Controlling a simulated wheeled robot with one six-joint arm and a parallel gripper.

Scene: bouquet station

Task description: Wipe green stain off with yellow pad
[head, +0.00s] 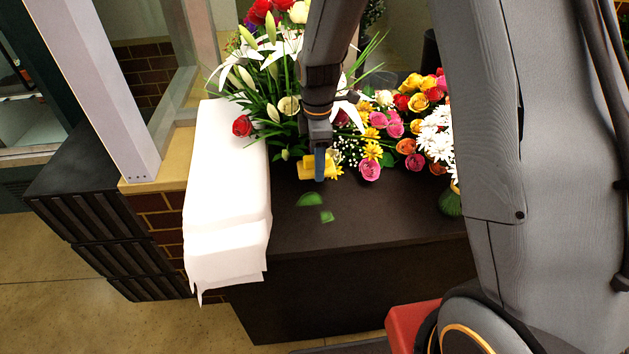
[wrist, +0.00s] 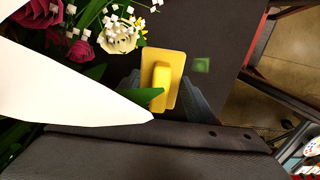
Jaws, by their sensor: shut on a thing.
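The yellow pad (head: 305,168) has a flat base with a raised handle block; it also shows in the wrist view (wrist: 175,70). My gripper (head: 319,163) points down over the dark counter with its blue fingers at the pad, shut on it. The pad is at or just above the counter; I cannot tell if it touches. The green stain (head: 310,200) lies on the counter nearer the front edge, with a smaller green patch (head: 327,217) beside it. In the wrist view one green patch (wrist: 203,65) shows right of the pad, apart from it.
Flower bunches (head: 385,125) crowd the back of the dark counter (head: 370,215) around my gripper. A white petal (wrist: 70,90) and a green leaf hide part of the wrist view. White paper (head: 227,180) hangs over the left side. The counter's front middle is clear.

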